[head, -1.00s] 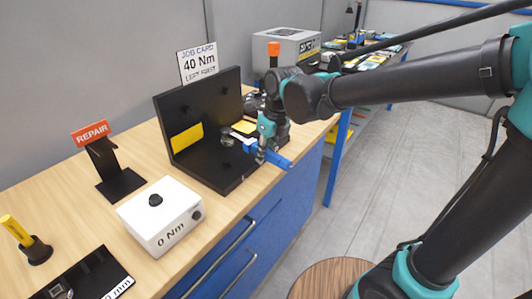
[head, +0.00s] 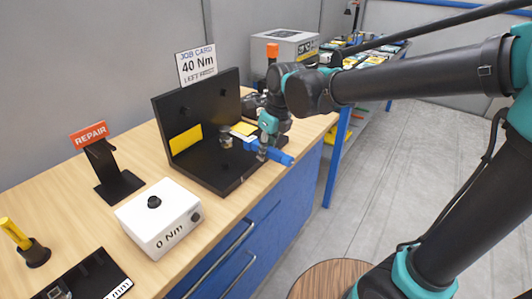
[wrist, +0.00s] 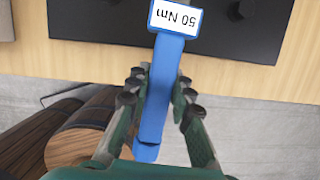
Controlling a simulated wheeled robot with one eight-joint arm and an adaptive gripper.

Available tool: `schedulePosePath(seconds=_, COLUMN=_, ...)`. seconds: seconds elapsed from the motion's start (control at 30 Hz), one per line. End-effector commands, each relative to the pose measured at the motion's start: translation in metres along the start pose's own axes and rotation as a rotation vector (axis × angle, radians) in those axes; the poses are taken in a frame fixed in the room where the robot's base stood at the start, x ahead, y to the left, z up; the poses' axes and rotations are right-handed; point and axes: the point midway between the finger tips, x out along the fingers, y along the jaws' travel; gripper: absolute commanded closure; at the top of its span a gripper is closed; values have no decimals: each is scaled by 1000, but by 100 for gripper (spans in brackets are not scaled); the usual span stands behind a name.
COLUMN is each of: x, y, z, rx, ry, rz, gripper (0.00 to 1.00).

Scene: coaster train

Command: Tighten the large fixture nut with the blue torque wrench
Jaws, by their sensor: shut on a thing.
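My gripper (wrist: 158,100) is shut on the blue handle of the torque wrench (wrist: 163,62), which carries a "50 Nm" label, upside down in the wrist view. In the head view the blue wrench (head: 284,158) reaches from the gripper toward the black fixture (head: 215,179). A small metallic part (head: 226,135) sits at the wrench's far end, over the fixture's base. I cannot tell whether it is the large nut or the wrench head, or whether the two are engaged. My gripper's fingers partly hide the handle.
A job card (head: 196,64) reading 40 Nm stands behind the fixture. A white box (head: 158,220) reading 0 Nm, a REPAIR stand (head: 108,170) and a yellow-handled tool (head: 14,232) are on the bench to the left. A round wooden stool (head: 335,280) stands in front.

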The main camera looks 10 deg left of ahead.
Motion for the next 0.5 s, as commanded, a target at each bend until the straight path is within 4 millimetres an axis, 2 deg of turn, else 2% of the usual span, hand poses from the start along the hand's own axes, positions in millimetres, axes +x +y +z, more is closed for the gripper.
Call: schedulePosePath(seconds=0.5, x=-20, y=0, z=6, rx=0, ry=-2, rz=0, gripper=100)
